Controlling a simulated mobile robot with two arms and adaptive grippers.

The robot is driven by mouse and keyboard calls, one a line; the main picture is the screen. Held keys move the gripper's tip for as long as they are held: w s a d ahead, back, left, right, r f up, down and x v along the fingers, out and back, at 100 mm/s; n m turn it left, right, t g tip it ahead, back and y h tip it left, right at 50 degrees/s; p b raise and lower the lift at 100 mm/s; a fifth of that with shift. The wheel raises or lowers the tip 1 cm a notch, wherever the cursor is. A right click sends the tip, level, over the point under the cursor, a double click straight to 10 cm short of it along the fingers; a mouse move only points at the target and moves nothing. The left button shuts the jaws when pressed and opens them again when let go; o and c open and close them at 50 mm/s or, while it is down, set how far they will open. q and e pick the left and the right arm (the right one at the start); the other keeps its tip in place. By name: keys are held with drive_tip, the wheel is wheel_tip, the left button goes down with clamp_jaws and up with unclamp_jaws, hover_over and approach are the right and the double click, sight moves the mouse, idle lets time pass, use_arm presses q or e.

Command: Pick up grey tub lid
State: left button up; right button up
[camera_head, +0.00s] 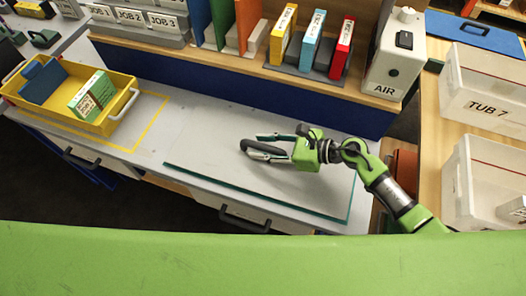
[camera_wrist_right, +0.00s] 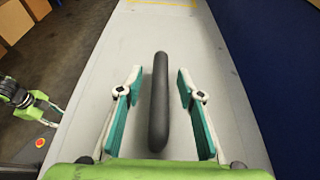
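My right gripper (camera_head: 255,147) is over the middle of the bench, its fingers pointing left. In the right wrist view it is open (camera_wrist_right: 157,76), with a long dark bar (camera_wrist_right: 159,105) between its fingers and a gap on each side. The bar looks like a handle, but I cannot tell what it is fixed to. Below lies a flat grey panel (camera_head: 225,163) with a teal edge.
A yellow tray (camera_head: 113,122) with a green-and-white box (camera_head: 92,97) stands at the left. Binders (camera_head: 312,42) and an AIR unit (camera_head: 395,55) stand behind. Clear tubs (camera_head: 485,100) and a blue flat lid (camera_head: 475,32) are at the right.

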clamp_jaws()
drive_tip(key=shift+r, duration=0.15)
